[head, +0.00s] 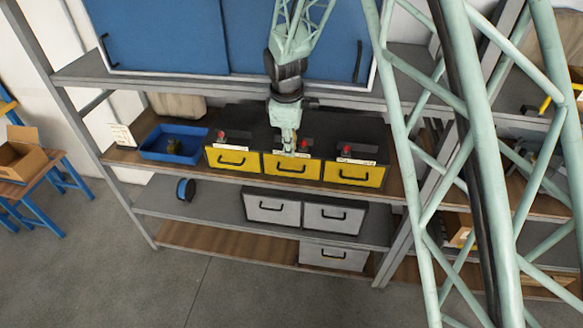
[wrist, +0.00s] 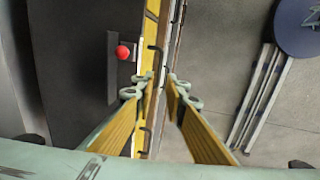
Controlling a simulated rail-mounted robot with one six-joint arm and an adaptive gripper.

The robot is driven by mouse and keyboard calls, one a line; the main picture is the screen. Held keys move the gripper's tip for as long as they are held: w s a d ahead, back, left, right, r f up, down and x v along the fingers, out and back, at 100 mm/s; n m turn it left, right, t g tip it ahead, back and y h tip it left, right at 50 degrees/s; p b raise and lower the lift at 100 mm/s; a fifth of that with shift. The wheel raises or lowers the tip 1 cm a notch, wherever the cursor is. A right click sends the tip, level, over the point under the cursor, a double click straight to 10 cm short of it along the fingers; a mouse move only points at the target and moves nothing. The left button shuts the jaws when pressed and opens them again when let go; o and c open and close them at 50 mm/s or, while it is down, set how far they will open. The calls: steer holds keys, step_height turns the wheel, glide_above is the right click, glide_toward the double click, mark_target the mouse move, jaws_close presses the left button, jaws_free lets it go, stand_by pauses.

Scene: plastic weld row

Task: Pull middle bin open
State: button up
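Three yellow bins with black handles sit side by side on the shelf. The middle bin (head: 291,168) lies between the left bin (head: 232,160) and the right bin (head: 354,174); its front is level with theirs. Its black handle (head: 291,171) shows below the fingers in the head view. My gripper (head: 289,151) points down over the top of the middle bin's front and partly covers its label. I cannot tell whether a finger touches the handle.
A blue tray (head: 173,145) stands left of the bins on the wooden shelf (head: 125,158). Red knobs (wrist: 123,52) sit on the dark unit (wrist: 70,80) behind the fronts. Grey drawers (head: 305,213) are below. Blue doors (head: 170,35) close the space above. The floor in front (head: 110,280) is clear.

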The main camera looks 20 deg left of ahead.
glide_toward(292, 168)
steer(key=shift+s+d+f+p, duration=0.15)
steer(key=shift+s+f, duration=0.2)
steer(key=shift+f, duration=0.5)
steer(key=shift+s+d+f+p, duration=0.1)
steer(key=shift+s+f, duration=0.3)
steer(key=shift+f, duration=0.4)
steer(key=shift+s+d+f+p, duration=0.15)
steer(key=shift+s+f, duration=0.2)
steer(key=shift+f, duration=0.5)
steer(key=shift+c, duration=0.7)
jaws_close()
steer(key=shift+s+d+f, duration=0.1)
steer(key=shift+s+f, duration=0.05)
steer(key=shift+s, duration=0.05)
